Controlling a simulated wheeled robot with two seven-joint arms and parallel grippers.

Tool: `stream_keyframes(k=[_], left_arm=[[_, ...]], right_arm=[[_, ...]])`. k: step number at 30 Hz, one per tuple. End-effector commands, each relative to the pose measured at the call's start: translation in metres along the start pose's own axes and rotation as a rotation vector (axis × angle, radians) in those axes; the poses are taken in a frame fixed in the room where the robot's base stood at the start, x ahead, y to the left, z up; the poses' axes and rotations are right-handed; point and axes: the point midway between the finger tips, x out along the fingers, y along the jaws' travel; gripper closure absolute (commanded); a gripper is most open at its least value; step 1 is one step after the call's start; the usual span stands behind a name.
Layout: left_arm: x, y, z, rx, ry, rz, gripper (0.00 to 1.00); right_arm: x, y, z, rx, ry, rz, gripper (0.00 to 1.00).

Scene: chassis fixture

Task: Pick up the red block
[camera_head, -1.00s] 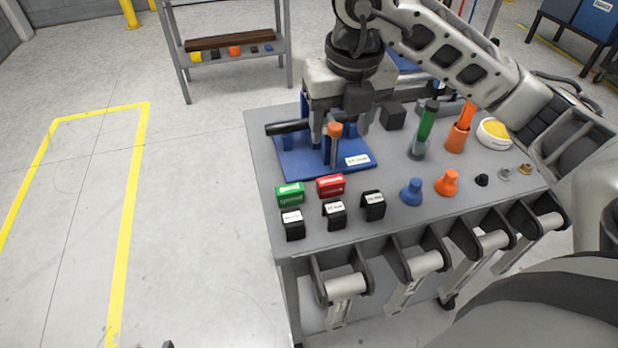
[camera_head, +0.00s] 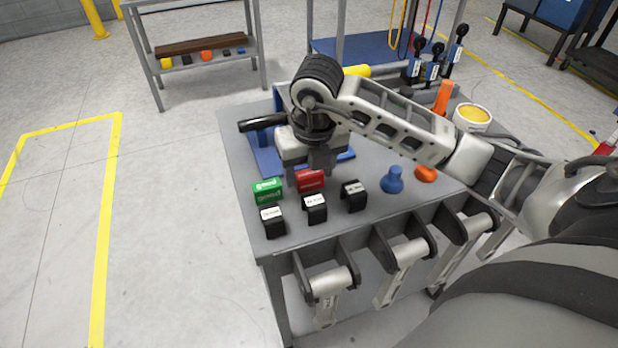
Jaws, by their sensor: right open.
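The red block (camera_head: 310,181) lies on the grey cart top (camera_head: 238,170), between the green block and the black blocks. My right gripper (camera_head: 308,180) is open, pointing down at the red block. Its fingers appear close to the block's two sides; I cannot tell whether they touch it. The upper part of the block is partly hidden by the gripper. My left gripper is not in view.
A green block (camera_head: 267,190) stands just left of the red one. Black labelled blocks (camera_head: 273,222), (camera_head: 314,208) and (camera_head: 354,195) stand in front and to the right. A blue fixture (camera_head: 264,150) lies behind, with blue (camera_head: 392,180) and orange (camera_head: 425,173) pieces to the right.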

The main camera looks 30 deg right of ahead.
Motion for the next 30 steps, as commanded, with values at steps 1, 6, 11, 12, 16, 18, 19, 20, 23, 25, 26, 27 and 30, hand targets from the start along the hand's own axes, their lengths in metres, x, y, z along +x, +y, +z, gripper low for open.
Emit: stream_keyframes(k=[1, 6, 11, 12, 16, 18, 19, 20, 23, 25, 26, 27, 30], left_arm=[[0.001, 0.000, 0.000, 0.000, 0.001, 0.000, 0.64], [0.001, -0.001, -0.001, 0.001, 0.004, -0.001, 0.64], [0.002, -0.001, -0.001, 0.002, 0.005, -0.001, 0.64], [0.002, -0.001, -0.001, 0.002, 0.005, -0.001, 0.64], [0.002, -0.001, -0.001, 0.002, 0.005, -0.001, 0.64], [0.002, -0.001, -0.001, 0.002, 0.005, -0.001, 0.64], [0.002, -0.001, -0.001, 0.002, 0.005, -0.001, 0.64], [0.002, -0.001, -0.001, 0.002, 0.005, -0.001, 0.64], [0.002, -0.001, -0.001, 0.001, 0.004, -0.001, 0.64], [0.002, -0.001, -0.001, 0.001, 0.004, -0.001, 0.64], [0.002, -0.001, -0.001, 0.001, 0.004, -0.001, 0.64], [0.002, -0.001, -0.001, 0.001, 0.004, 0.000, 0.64], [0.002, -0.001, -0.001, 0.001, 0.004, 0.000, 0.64]], right_arm=[[0.006, 0.000, -0.001, 0.001, 0.004, 0.000, 0.42], [0.011, 0.000, 0.000, -0.001, -0.001, 0.000, 0.42], [0.011, 0.000, 0.000, -0.001, 0.000, 0.000, 0.47], [0.011, 0.000, 0.000, -0.001, 0.000, 0.000, 0.58], [0.011, 0.000, 0.000, -0.001, 0.000, 0.000, 0.75], [0.011, 0.000, 0.000, 0.000, 0.000, 0.000, 0.75], [0.011, 0.000, 0.000, 0.000, 0.000, 0.000, 0.75], [0.011, 0.000, 0.000, 0.000, 0.000, 0.000, 0.75], [0.010, 0.000, 0.000, 0.000, -0.001, 0.000, 0.75], [0.008, 0.000, 0.000, 0.000, -0.001, 0.000, 0.75], [0.007, 0.000, 0.001, 0.000, -0.001, 0.000, 0.75], [0.004, 0.000, 0.001, 0.000, -0.001, 0.000, 0.75], [-0.007, 0.000, 0.004, -0.001, -0.005, 0.000, 0.75]])
